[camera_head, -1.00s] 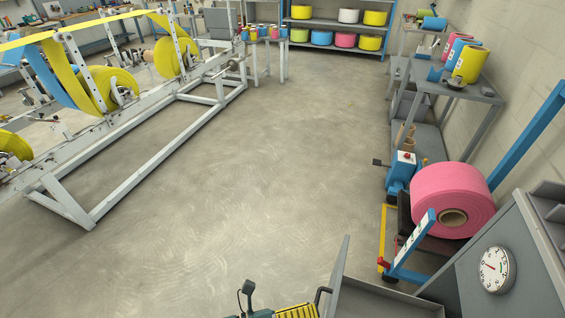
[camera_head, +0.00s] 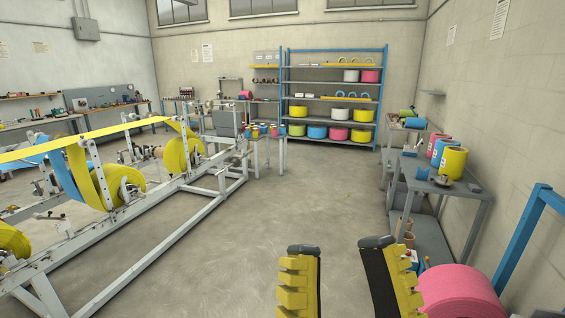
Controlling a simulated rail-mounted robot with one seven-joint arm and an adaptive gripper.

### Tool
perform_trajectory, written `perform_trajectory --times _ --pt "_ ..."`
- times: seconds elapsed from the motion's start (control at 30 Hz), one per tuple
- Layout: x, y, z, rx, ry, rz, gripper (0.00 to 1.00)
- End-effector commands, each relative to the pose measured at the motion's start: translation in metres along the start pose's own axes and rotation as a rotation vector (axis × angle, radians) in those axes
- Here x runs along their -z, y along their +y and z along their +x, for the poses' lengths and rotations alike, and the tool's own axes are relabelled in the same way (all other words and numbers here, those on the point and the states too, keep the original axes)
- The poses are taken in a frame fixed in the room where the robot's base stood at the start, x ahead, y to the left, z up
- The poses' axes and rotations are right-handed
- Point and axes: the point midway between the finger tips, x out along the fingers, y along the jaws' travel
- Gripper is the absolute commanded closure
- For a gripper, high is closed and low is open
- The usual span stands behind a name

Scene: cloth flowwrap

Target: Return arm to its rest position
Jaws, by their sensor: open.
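My gripper (camera_head: 341,252) is in the lower middle of the head view. Its two yellow, ridged fingers with dark tips point up and stand well apart, with bare floor between them. It is open and empty, and nothing touches its fingertips. The rest of my arm is below the picture's edge and hidden.
A large pink roll (camera_head: 461,292) shows at lower right, partly behind the right finger. A machine frame (camera_head: 150,245) with yellow rolls runs along the left. A grey table (camera_head: 455,192) with rolls lines the right wall. A blue-framed shelf (camera_head: 333,96) stands at the back. The middle floor is clear.

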Motion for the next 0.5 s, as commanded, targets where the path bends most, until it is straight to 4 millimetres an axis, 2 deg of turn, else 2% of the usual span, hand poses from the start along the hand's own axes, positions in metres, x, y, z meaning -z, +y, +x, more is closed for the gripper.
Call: perform_trajectory --times 0.17,0.23,0.27,0.3,0.5 --pt "-0.032 0.025 -0.029 -0.123 -0.310 -0.186 0.59" --pt "-0.059 0.038 -0.043 -0.167 -0.456 -0.220 0.59" --pt "-0.064 0.038 -0.043 -0.168 -0.502 -0.225 0.59" --pt "-0.042 0.035 -0.019 -0.165 -0.484 -0.222 0.59" --pt "0.003 0.029 0.034 -0.164 -0.484 -0.217 0.59"
